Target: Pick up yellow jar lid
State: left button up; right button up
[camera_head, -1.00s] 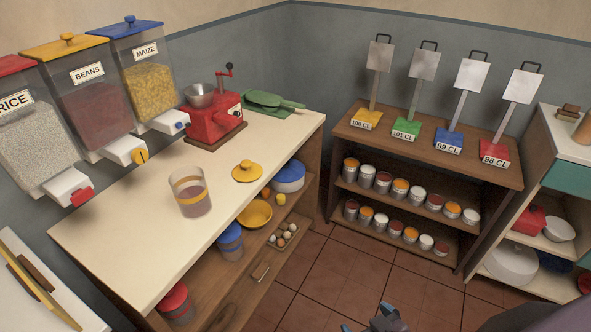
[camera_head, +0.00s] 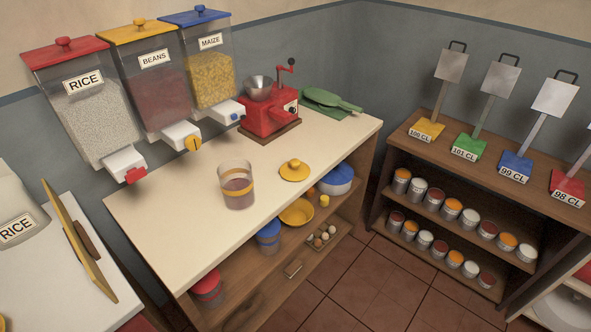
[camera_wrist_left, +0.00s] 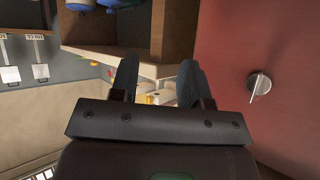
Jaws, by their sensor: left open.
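The yellow jar lid (camera_head: 294,170), round with a knob on top, lies on the cream counter (camera_head: 200,245) in the head view. The glass jar (camera_head: 237,187) with a yellow band and dark contents stands open to its left. My left gripper (camera_wrist_left: 158,85) shows in the left wrist view with its two dark fingers apart and nothing visibly held between them. It is not in the head view, so its distance from the lid cannot be told. My right gripper is in neither current view.
Rice, beans and maize dispensers (camera_head: 165,90) hang over the counter's back edge. Shelves below hold bowls and jars. The counter's front left is clear.

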aim_at(294, 171)
jog(key=i+l+u, duration=0.15)
jog(key=l, duration=0.2)
jog(key=i+l+u, duration=0.3)
jog(key=l, duration=0.4)
jog(key=i+l+u, duration=0.2)
jog(key=l, duration=0.2)
jog(key=i+l+u, duration=0.15)
jog(key=l, duration=0.2)
jog(key=k, duration=0.05)
